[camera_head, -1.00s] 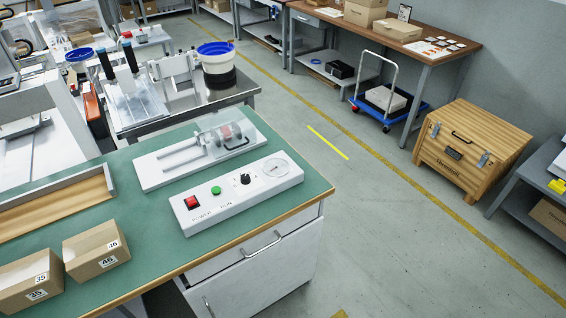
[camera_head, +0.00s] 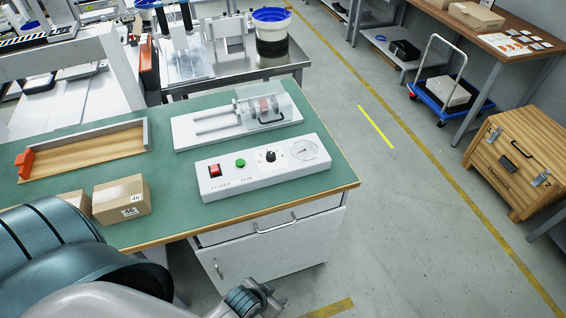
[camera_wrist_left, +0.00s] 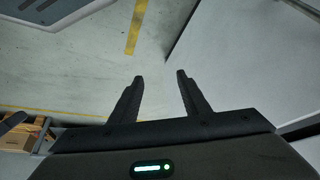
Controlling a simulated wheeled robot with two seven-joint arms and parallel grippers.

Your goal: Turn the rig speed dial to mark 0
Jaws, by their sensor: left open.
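The rig's white control box (camera_head: 240,185) lies near the front edge of the green-topped bench. It carries a black speed dial (camera_head: 270,156) with small marks around it, a red power switch (camera_head: 214,171), a green run button (camera_head: 240,163) and a round gauge (camera_head: 305,149). The dial's exact mark is too small to read. My left arm comes in at the bottom left of the head view, below the bench front, apart from the box. In the left wrist view my left gripper (camera_wrist_left: 160,78) is open and empty over the floor. My right gripper is out of view.
Behind the box stands a white rig with a clear cover (camera_head: 262,107). Cardboard boxes (camera_head: 122,200) and a wooden tray (camera_head: 85,155) lie on the bench's left. A drawer handle (camera_head: 276,224) sticks out in front.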

